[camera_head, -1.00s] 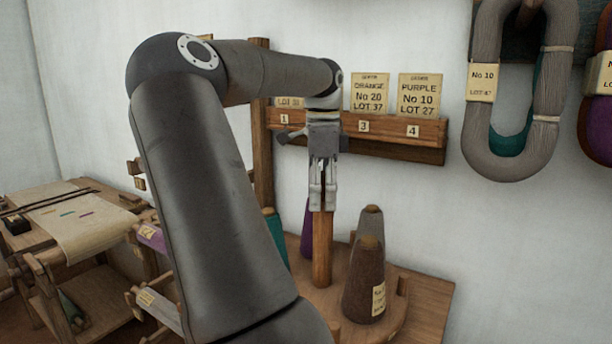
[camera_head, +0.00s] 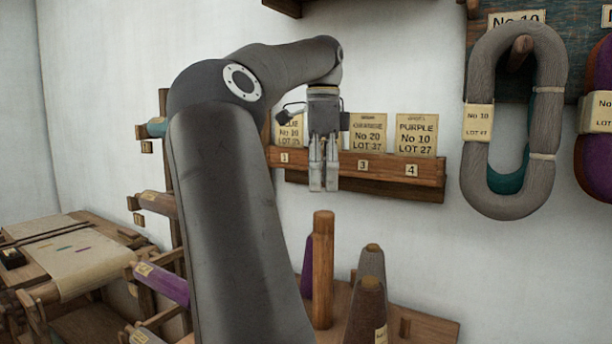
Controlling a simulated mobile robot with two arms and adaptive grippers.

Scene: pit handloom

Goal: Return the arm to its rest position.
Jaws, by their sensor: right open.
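My right arm (camera_head: 225,200) rises from the bottom of the head view, bends at the elbow and reaches right. Its gripper (camera_head: 324,186) hangs fingers down in front of the wall rack. The fingers are open a little, with nothing between them. Below it, clear of the fingertips, an upright wooden post (camera_head: 322,270) stands on a wooden stand (camera_head: 425,326). My left gripper is not in view.
Cones of yarn stand around the post: brown (camera_head: 367,312), grey (camera_head: 371,262) and purple (camera_head: 307,268). The card rack (camera_head: 390,170) holds lot cards behind the gripper. Yarn hanks (camera_head: 545,130) hang at the right. A spool rack (camera_head: 165,240) and a loom (camera_head: 60,265) stand left.

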